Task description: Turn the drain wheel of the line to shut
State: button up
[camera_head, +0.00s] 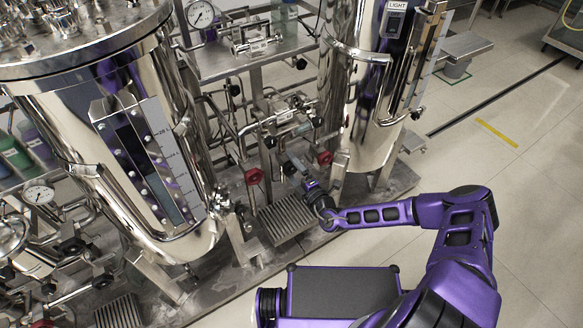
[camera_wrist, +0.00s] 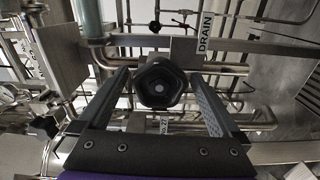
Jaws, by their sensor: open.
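A black lobed hand wheel (camera_wrist: 160,84) faces the wrist camera on a steel pipe. A white label reading DRAIN (camera_wrist: 206,33) is just above and right of it. My gripper (camera_wrist: 160,76) is open, with one finger on each side of the wheel. Gaps show between the wheel and both fingers, so no grip is seen. In the head view my gripper (camera_head: 294,166) reaches in low among the pipes between the two steel vessels. The wheel cannot be made out clearly there.
Red handwheels (camera_head: 253,176) (camera_head: 324,158) are on either side of my gripper. A large steel vessel (camera_head: 120,150) stands left and a slimmer vessel (camera_head: 375,110) right. A grated drain box (camera_head: 286,218) lies below. The tiled floor (camera_head: 520,170) at right is mostly clear.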

jog(key=p+v, duration=0.1)
jog(key=v, duration=1.6)
jog(key=shift+s+p, duration=0.2)
jog(key=shift+p, duration=0.2)
jog(key=shift+d, duration=0.15)
